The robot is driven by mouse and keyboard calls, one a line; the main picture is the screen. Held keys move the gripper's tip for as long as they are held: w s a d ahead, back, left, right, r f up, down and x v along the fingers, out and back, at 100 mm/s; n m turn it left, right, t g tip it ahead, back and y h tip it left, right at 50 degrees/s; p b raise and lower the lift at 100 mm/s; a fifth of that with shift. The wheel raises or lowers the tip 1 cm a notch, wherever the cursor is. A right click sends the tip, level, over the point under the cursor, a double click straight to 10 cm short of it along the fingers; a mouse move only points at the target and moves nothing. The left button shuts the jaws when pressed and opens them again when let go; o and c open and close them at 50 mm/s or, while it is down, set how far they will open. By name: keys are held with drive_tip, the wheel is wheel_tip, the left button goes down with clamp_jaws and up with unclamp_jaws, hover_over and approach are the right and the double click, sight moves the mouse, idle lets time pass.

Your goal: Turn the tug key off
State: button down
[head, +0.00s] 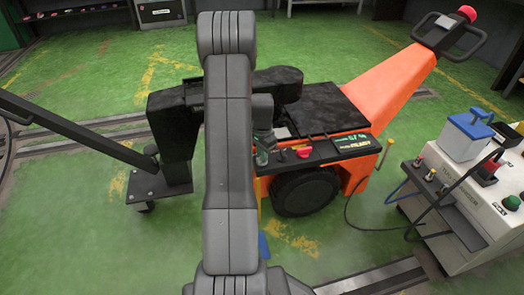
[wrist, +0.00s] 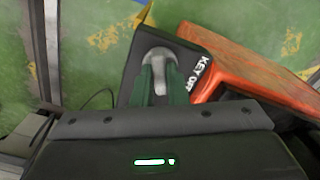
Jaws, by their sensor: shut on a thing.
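The orange tug (head: 395,88) stands in the middle of the head view, with a dark control panel (head: 325,148) along its near side. In the wrist view the black panel (wrist: 200,42) carries white lettering that seems to read "KEY OFF". The grey key (wrist: 159,58) stands on that panel beside the lettering. My gripper (wrist: 158,85) has its two green fingers closed on either side of the key. In the head view my gripper (head: 262,150) is at the panel's left end, and my arm hides the key there.
A red button (head: 303,153) sits on the panel right of my gripper. A white cabinet (head: 470,195) with a blue-lidded box (head: 467,135) stands at the right, with a cable running toward the tug. A dark trolley (head: 160,187) stands at the left. Green floor lies open behind.

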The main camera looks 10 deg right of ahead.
drive_tip(key=n+p, duration=0.2)
drive_tip(key=n, duration=0.4)
drive_tip(key=shift+r+p, duration=0.1)
drive_tip(key=shift+p, duration=0.3)
drive_tip(key=n+p, duration=0.1)
drive_tip(key=n, duration=0.5)
drive_tip(key=shift+n+p, duration=0.3)
drive_tip(key=c, duration=1.4)
unclamp_jaws()
drive_tip(key=shift+c, duration=0.2)
wheel_tip(320, 180, up, 14)
drive_tip(key=p, duration=0.4)
drive_tip(key=shift+f, duration=0.2)
drive_tip(key=shift+f, duration=0.15)
